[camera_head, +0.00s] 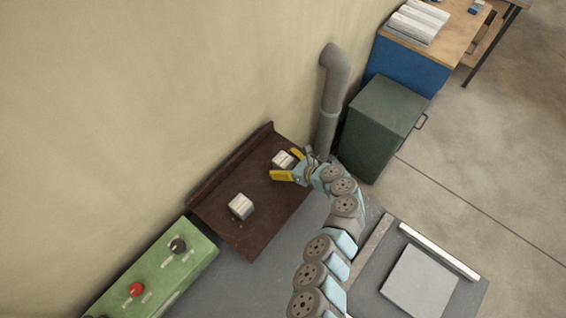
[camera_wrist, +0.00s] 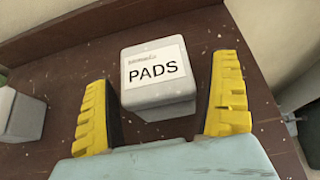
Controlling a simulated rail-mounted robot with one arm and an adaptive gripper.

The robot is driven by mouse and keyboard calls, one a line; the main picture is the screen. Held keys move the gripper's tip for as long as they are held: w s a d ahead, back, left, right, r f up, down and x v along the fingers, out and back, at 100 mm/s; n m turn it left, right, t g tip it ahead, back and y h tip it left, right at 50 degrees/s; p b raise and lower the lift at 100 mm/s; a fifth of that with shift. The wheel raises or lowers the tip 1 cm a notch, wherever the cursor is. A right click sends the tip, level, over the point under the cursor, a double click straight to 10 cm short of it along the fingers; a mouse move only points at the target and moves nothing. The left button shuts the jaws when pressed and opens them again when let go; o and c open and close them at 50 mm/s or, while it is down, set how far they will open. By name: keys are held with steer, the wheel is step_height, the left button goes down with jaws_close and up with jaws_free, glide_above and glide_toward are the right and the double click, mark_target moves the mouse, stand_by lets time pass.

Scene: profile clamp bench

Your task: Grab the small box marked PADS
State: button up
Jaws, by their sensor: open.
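The small box marked PADS (camera_wrist: 158,76) is pale grey with a white label and stands on a dark brown tray (camera_wrist: 60,80). In the head view the box (camera_head: 283,159) is near the tray's far end, close to the pipe. My gripper (camera_head: 287,165) has yellow fingers, and they are open. In the wrist view the fingers of my gripper (camera_wrist: 162,105) are on either side of the box's near part, with a visible gap on the left. The label faces up and is readable.
A second pale box (camera_head: 241,206) stands on the tray to the left; it shows at the left edge of the wrist view (camera_wrist: 20,115). A grey pipe (camera_head: 330,100) rises beside the tray, next to a dark green cabinet (camera_head: 375,130). A green control box (camera_head: 160,270) is lower left.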

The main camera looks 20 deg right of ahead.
mark_target(283, 164)
steer(key=shift+w+a+f, duration=0.1)
steer(key=shift+w, duration=0.05)
steer(key=c, duration=1.3)
steer(key=shift+c, duration=0.2)
steer(key=shift+r, duration=1.7)
steer(key=shift+s+a+r, duration=0.35)
steer(key=shift+s+r, duration=0.45)
steer(key=s+a+r+p, duration=0.3)
steer(key=s+a+r, duration=0.2)
steer(key=s+r, duration=0.3)
steer(key=shift+s, duration=1.6)
